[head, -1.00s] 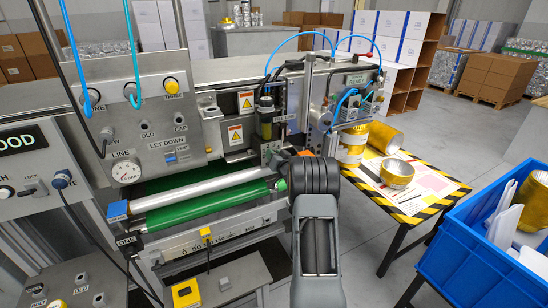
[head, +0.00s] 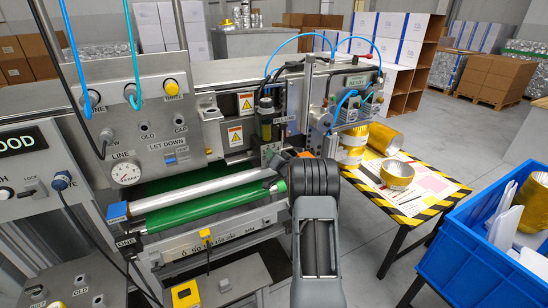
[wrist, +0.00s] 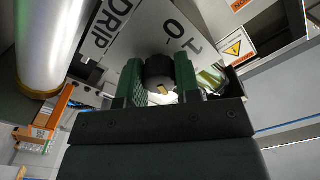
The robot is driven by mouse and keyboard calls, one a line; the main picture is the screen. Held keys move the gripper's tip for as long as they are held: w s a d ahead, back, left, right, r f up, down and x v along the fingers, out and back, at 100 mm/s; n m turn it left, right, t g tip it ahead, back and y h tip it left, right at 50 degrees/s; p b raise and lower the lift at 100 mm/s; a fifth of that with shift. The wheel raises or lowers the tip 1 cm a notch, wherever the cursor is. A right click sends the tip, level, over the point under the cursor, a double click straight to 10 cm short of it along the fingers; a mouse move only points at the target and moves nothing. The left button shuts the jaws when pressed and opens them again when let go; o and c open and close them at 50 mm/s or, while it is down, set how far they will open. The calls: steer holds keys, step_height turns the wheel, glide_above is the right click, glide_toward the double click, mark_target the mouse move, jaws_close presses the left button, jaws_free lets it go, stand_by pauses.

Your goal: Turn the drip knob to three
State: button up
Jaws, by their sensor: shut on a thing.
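The dark round drip knob (wrist: 160,68) is in the upper middle of the wrist view. It sits on a grey plate (wrist: 122,38) marked DRIP, with the figures 1 and 0 showing. My gripper (wrist: 158,80) has its green-padded fingers on either side of the knob and is shut on it. A small tan mark shows low on the knob. The figure three is not seen, so I cannot tell the setting. In the head view my arm and wrist hide the knob and most of the fingers.
The silver roller (head: 200,190) and green roller (head: 215,208) lie just left of my wrist. The machine's valve block (head: 350,108) stands behind it. A striped table (head: 425,190) with gold rolls and a blue crate (head: 480,240) stand to the right.

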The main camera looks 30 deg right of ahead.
steer(key=o, duration=0.9)
steer(key=shift+s, duration=0.1)
steer(key=s+b, duration=0.1)
steer(key=s, duration=0.3)
steer(key=s+a, duration=0.1)
steer(key=s, duration=0.4)
steer(key=s+a+b, duration=0.1)
steer(key=s, duration=0.3)
steer(key=shift+s+b, duration=0.3)
steer(key=shift+b, duration=0.05)
